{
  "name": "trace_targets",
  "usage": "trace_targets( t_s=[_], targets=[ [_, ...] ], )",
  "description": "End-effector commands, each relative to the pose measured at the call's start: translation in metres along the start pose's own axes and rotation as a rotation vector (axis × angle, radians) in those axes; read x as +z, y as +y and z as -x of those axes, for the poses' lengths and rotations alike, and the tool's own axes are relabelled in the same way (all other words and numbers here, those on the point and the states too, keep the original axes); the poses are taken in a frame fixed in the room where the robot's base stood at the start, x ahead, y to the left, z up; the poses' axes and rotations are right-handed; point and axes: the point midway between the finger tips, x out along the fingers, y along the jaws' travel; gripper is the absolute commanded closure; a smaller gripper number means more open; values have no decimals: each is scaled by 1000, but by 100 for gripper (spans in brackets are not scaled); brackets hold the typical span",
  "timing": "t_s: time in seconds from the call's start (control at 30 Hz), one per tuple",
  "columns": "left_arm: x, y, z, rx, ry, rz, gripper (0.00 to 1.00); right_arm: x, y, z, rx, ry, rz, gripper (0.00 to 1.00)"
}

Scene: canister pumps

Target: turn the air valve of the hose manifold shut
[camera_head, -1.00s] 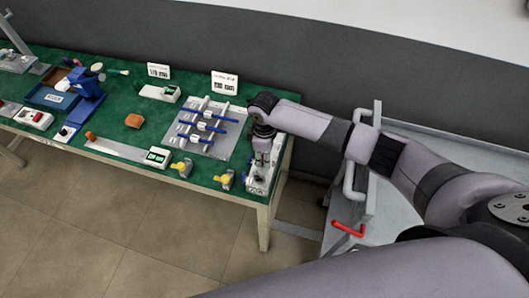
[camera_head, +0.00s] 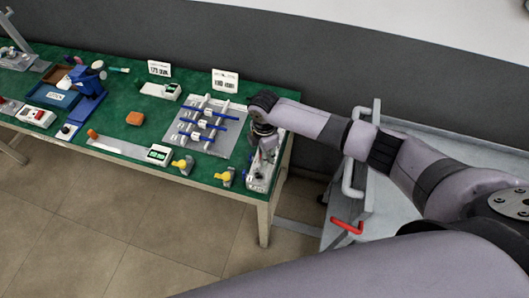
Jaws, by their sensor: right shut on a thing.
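The hose manifold (camera_head: 259,178) is a narrow pale grey unit at the right end of the green table, with small dark fittings along its top. My right gripper (camera_head: 266,157) points down over its far half, fingers low at its top. The gripper is shut on a small part there, which looks to be the air valve; the fingers hide it, so its handle angle cannot be told. My left gripper is not in view.
Left of the manifold are two yellow-knobbed valves (camera_head: 226,176) and a grey plate (camera_head: 186,137) with blue-handled rods. A small box with a green display (camera_head: 158,154) stands near the front edge. A grey cart (camera_head: 345,205) with a red-ended handle stands right of the table.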

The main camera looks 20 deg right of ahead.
Motion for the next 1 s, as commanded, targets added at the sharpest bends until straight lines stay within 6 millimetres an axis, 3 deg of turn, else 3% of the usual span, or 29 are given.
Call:
trace_targets(
  t_s=[0.5,0.53,0.83,1.0],
  targets=[
    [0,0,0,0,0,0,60,0,0,0,0,1,22,100],
    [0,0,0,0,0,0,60,0,0,0,0,1,22,75],
    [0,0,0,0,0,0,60,0,0,0,0,1,21,55],
    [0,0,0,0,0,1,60,0,0,0,0,1,20,55]
  ],
)
